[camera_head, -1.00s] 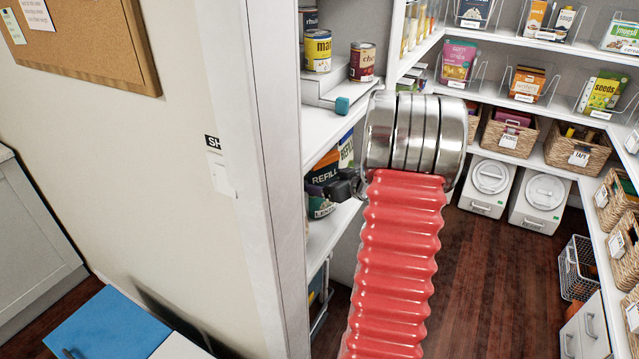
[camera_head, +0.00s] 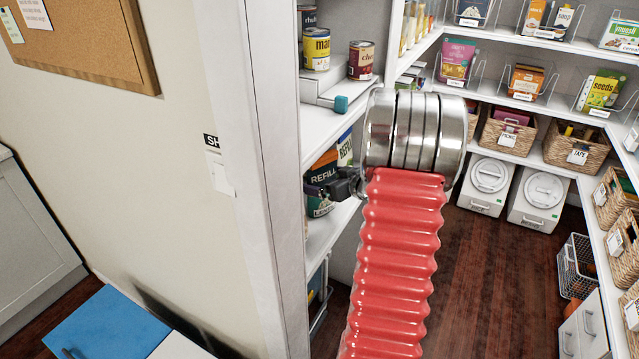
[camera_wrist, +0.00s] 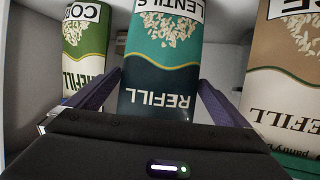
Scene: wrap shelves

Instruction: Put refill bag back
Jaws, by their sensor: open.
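In the wrist view a dark teal refill bag (camera_wrist: 160,80) labelled lentils stands between the two fingers of my gripper (camera_wrist: 160,100). The gripper is open, with one finger on each side of the bag; I cannot tell whether they touch it. The bag appears upside down in this view. In the head view the refill bag (camera_head: 320,205) stands on a shelf just inside the doorway, and my gripper (camera_head: 318,190) reaches in at it from the right. The steel and red arm hides part of the shelf.
A green refill bag (camera_wrist: 86,45) stands left of the lentils bag and a brown one (camera_wrist: 285,70) stands right in the wrist view. The shelf above holds cans (camera_head: 317,50) on a white riser. The door frame (camera_head: 262,180) is close on the left.

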